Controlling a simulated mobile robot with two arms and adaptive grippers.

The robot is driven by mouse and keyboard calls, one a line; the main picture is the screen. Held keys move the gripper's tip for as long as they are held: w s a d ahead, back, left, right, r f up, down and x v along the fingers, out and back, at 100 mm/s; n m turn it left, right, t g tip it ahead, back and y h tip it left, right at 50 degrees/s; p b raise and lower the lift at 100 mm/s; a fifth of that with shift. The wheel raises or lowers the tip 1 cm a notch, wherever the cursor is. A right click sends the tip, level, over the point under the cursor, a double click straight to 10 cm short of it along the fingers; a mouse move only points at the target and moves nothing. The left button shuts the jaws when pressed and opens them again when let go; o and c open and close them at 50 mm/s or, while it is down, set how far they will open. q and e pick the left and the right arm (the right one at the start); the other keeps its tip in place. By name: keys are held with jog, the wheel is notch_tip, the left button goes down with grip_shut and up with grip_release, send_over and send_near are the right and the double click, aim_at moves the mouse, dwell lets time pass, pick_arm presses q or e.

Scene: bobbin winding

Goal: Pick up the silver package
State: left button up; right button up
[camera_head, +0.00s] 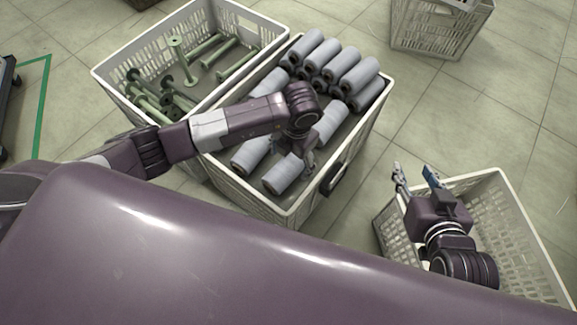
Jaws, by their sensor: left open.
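Several silver-grey wrapped rolls, the silver packages (358,76), are stacked in the white middle crate (292,216). Most of them lie piled at its far end. A few lie nearer, including one silver roll (284,176) at the near end. My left gripper (304,163) reaches down into this crate, right by that near roll. It is open, and its fingers are partly hidden by the wrist, so I cannot tell whether they touch the roll. My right gripper (415,177) is open and empty, above the left edge of the right crate.
A white crate with green spools (180,60) stands against the middle crate on its left. The white crate at right (519,218) looks empty where I can see inside. Another white crate (440,25) stands at the back. Tiled floor is free between them.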

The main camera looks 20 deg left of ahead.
aim_at(289, 166)
pick_arm(q)
jog(key=shift+f, duration=0.25)
jog(key=f, duration=0.1)
jog(key=f+b, duration=0.1)
jog(key=f, duration=0.1)
jog(key=f+b, duration=0.1)
jog(key=shift+a+f, duration=0.2)
jog(key=shift+a, duration=0.1)
jog(key=shift+f, duration=0.2)
pick_arm(e)
jog(key=w+a+r+t+y, duration=0.1)
jog(key=w+r+t, duration=0.3)
jog(key=r, duration=0.6)
jog(key=shift+w+a+t+y, duration=0.25)
jog(key=shift+a+t+y, duration=0.05)
jog(key=shift+a+t, duration=0.4)
pick_arm(q)
jog(key=shift+c, duration=0.7)
jog(key=c, duration=1.4)
jog(key=shift+o, duration=0.2)
jog(key=shift+r, duration=0.1)
pick_arm(e)
jog(key=shift+f, duration=0.1)
